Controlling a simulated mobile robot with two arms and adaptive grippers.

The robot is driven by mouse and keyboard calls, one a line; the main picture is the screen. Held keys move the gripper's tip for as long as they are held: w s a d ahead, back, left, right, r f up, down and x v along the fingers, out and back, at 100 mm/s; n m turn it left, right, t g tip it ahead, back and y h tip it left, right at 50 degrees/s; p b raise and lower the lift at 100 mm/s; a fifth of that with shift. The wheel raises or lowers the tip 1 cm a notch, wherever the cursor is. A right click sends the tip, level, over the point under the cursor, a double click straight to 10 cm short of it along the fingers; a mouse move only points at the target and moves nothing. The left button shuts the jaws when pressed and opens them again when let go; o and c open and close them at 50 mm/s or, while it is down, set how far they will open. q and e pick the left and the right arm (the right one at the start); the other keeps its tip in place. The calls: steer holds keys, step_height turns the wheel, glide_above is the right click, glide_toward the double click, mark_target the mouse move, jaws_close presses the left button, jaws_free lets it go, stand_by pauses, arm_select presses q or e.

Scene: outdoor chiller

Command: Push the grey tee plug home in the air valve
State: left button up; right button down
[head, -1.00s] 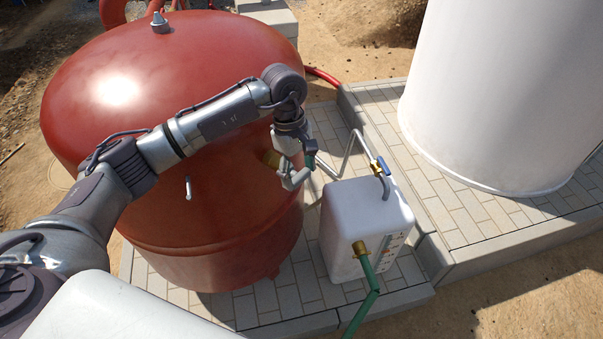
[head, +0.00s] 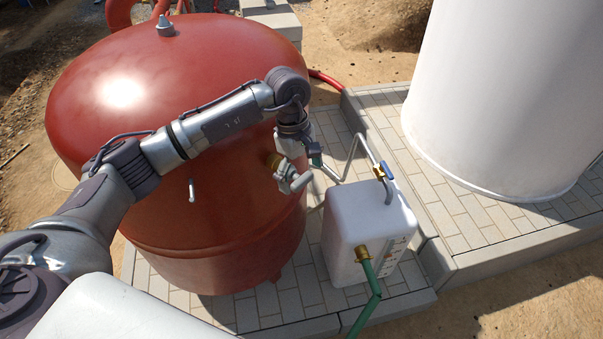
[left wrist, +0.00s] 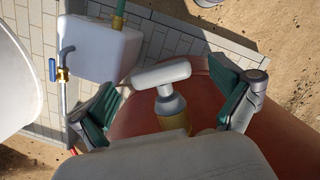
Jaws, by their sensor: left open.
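The grey tee plug (left wrist: 160,74) stands between my open left fingers in the left wrist view, its crossbar toward me. Its stem leads to the brass air valve (left wrist: 175,123) on the red tank; how deep it sits is hard to tell. My right gripper is out of view.
The red tank (head: 150,200) fills the space under my left arm. A white box (head: 350,220) with a green hose (head: 372,282) and a blue-handled valve (head: 388,170) stands right of it on paving. A large white cylinder (head: 510,90) stands further right.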

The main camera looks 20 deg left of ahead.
mark_target(298, 176)
arm_select(q)
steer(key=r, duration=0.2)
steer(key=r+p, duration=0.1)
steer(key=r, duration=0.1)
steer(key=a+r+p, duration=0.1)
steer(key=r, duration=0.1)
steer(key=shift+w+r, duration=0.25)
steer(key=shift+r, duration=0.15)
